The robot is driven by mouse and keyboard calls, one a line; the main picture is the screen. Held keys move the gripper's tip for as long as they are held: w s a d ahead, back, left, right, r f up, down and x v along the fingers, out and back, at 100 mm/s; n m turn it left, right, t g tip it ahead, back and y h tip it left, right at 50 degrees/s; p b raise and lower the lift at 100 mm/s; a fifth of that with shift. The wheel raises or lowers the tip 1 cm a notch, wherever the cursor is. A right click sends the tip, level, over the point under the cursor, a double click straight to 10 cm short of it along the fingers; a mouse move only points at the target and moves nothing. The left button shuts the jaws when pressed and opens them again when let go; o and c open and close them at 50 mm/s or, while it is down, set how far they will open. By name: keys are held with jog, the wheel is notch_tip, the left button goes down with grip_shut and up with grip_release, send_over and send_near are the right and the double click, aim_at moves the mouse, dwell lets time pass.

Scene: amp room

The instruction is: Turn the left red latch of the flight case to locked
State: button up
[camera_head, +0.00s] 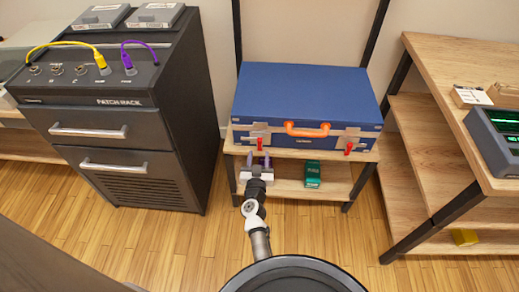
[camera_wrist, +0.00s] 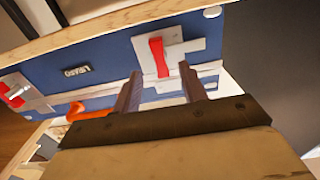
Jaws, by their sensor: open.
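The blue flight case (camera_head: 305,92) lies closed on a wooden shelf unit, with an orange handle (camera_head: 306,130) on its front. Its left red latch (camera_head: 259,144) hangs down from a metal plate; it also shows in the upside-down wrist view (camera_wrist: 158,57), slightly slanted. My gripper (camera_head: 258,159) is open and empty, just below and in front of the left latch. In the wrist view its fingers (camera_wrist: 160,77) straddle the latch's line of sight; contact cannot be told.
The shelf's top edge (camera_head: 325,154) runs close under the latches. A green box (camera_head: 312,174) stands on the lower shelf. A black patch rack (camera_head: 120,110) stands at left, a wooden bench (camera_head: 450,85) at right. The wood floor in front is clear.

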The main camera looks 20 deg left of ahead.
aim_at(260, 146)
jog(key=shift+b+x, duration=0.55)
jog(key=shift+x, duration=1.8)
grip_shut()
